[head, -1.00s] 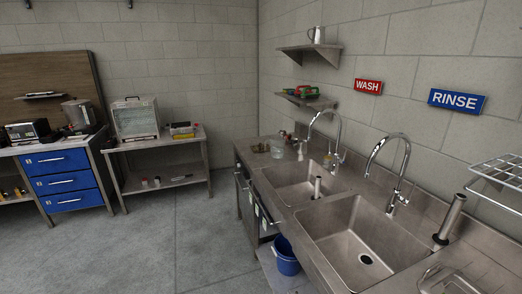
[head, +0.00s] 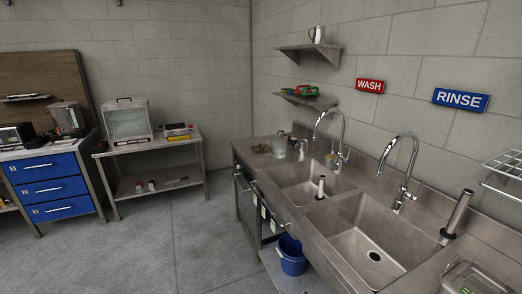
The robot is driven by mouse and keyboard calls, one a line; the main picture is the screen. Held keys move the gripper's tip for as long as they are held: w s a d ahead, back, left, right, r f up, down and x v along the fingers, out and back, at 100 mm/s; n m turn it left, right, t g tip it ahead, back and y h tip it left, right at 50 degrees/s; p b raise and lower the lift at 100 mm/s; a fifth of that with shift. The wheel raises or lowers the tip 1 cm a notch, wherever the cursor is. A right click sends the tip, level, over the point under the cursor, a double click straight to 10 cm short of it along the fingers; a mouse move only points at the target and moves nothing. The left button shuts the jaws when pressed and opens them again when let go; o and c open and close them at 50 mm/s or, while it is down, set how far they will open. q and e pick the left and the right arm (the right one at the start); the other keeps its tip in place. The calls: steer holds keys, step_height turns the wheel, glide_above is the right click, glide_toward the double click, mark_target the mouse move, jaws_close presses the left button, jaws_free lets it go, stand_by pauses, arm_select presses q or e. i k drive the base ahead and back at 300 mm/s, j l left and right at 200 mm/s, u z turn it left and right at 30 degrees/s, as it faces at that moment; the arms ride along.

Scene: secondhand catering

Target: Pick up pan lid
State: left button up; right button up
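I cannot make out a pan lid for certain. A rectangular metal piece with a raised handle (head: 466,277) is partly in view at the bottom right, on the counter right of the front sink. It is cut off by the frame edge, and I cannot tell if it is a lid or a lidded container. Neither of my grippers shows in the head view.
A steel counter holds two sinks, the front one (head: 362,240) and the back one (head: 297,183), with tall taps. A blue bucket (head: 291,258) sits below. A wire rack (head: 507,172) juts from the right wall. The grey floor (head: 150,255) at left is clear.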

mark_target(260, 148)
steer(key=i+j+z, duration=0.1)
steer(key=i+j, duration=0.25)
steer(key=j, duration=0.2)
steer(key=i+j+z, duration=0.4)
steer(key=i+j, duration=1.35)
steer(key=j, duration=0.15)
steer(key=i+j+z, duration=0.1)
steer(key=i+j, duration=0.25)
steer(key=i+l, duration=0.2)
steer(key=i, duration=0.15)
steer(key=i+l+z, duration=0.15)
steer(key=i, duration=0.2)
